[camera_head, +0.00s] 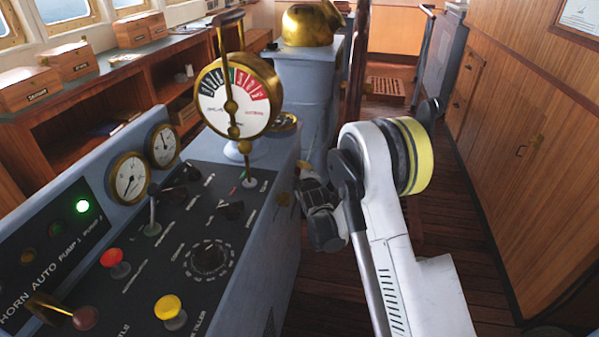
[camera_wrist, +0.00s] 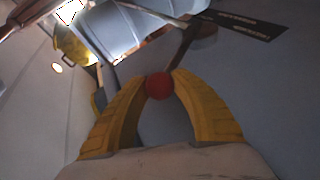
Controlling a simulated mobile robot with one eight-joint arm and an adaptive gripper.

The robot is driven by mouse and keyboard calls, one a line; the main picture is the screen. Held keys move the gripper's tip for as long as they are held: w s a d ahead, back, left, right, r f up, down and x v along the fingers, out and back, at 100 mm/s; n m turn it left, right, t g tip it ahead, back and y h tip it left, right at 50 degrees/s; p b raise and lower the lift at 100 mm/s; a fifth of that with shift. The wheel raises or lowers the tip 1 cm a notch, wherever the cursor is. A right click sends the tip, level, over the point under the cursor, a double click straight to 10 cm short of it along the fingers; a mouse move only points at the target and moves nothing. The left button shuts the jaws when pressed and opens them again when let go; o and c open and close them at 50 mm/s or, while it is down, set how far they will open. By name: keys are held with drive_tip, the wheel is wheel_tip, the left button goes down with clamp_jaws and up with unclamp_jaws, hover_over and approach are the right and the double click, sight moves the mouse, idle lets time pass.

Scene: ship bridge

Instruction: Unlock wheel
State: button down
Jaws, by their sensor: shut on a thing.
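In the wrist view, the two yellow fingers of my gripper (camera_wrist: 161,80) close around a red ball knob (camera_wrist: 159,88). A thin dark lever (camera_wrist: 181,48) runs up and right from the knob towards a rounded mount on a grey-blue surface. In the head view, my gripper (camera_head: 318,212) is low beside the right side of the console (camera_head: 285,245); its fingertips and the red knob are hidden there. A dark wooden upright (camera_head: 356,65) behind my arm may be the wheel seen edge-on, but I cannot tell for sure.
A brass engine telegraph (camera_head: 238,100) stands on the console, near gauges, a red button (camera_head: 115,260) and a yellow button (camera_head: 169,309). A brass-topped pedestal (camera_head: 308,65) stands behind. Wooden cabinets (camera_head: 530,130) line the right, with open floor (camera_head: 445,230) between.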

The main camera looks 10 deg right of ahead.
drive_tip(key=shift+s+f, duration=0.1)
drive_tip(key=c, duration=1)
unclamp_jaws()
drive_tip(key=shift+s, duration=0.1)
drive_tip(key=v, duration=1.2)
